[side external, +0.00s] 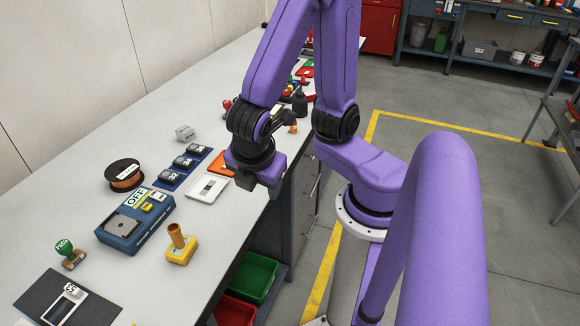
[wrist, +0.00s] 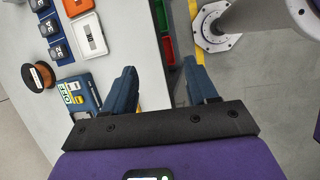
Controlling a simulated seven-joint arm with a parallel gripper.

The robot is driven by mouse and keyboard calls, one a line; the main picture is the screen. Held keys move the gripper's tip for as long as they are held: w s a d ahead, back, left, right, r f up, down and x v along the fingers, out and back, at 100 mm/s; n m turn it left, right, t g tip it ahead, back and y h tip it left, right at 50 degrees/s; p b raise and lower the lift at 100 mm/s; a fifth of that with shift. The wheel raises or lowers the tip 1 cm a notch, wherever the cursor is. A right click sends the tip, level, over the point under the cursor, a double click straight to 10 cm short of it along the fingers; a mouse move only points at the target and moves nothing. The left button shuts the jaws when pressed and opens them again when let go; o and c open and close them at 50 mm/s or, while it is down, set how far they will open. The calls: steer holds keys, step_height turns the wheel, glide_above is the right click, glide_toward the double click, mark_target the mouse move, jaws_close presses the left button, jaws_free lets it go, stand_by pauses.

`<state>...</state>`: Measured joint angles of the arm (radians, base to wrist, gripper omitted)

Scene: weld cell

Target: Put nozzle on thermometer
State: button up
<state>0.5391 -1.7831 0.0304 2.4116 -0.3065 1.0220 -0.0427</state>
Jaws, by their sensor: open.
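My gripper (side external: 262,188) hangs beside the bench's front edge, open and empty. In the wrist view its two blue fingers (wrist: 160,84) stand apart, with the bench edge and floor between them. A flat white device with a grey window (side external: 207,188) lies on the bench just left of my gripper; it also shows in the wrist view (wrist: 90,34). I cannot tell whether it is the thermometer. A small copper-coloured piece (side external: 292,127) behind my wrist is partly hidden, and I cannot tell whether it is the nozzle.
On the bench (side external: 60,205) are a blue OFF box (side external: 135,222), a yellow joystick-like part (side external: 180,246), a wire spool (side external: 124,175), a blue strip of numbered blocks (side external: 184,168), and a green-handled stamp (side external: 68,254). Several small items crowd the far end. Green (side external: 250,277) and red bins sit below.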

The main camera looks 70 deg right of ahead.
steer(key=s+d+r+m+g+y, duration=0.1)
steer(key=s+d+r+m+y, duration=0.1)
steer(key=s+r+m+y, duration=0.1)
steer(key=shift+s+d+r+m+g+y, duration=0.15)
steer(key=shift+s+d+m+g+y, duration=0.15)
steer(key=shift+s+m+y, duration=0.75)
